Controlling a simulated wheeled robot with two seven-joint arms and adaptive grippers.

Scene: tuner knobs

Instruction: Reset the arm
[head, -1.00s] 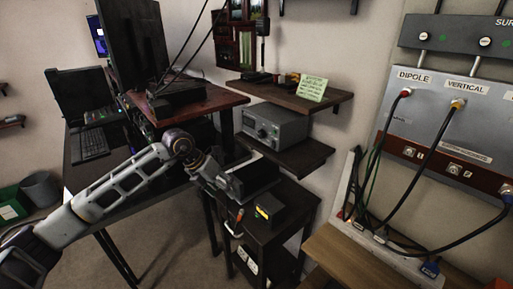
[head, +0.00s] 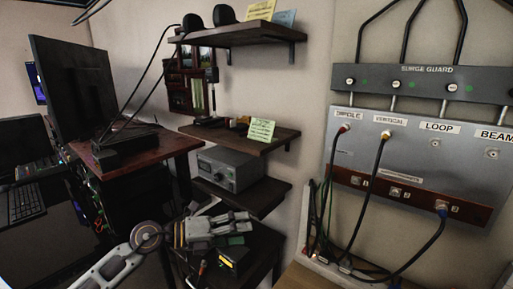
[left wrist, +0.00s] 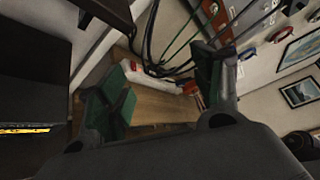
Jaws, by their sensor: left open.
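My left arm comes in from the bottom left of the head view. Its gripper (head: 238,222) is over the small dark side table, below the grey tuner. In the left wrist view the two fingers (left wrist: 158,88) with green pads stand wide apart, with nothing between them. The grey tuner box (head: 231,168) with a round dial sits on a wall shelf, above and apart from the gripper. My right gripper is not in view.
A small black box with a yellow display (head: 232,258) stands on the side table, close below the gripper. A grey antenna panel (head: 405,165) with plugged cables hangs at right. Monitors and keyboards fill the left.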

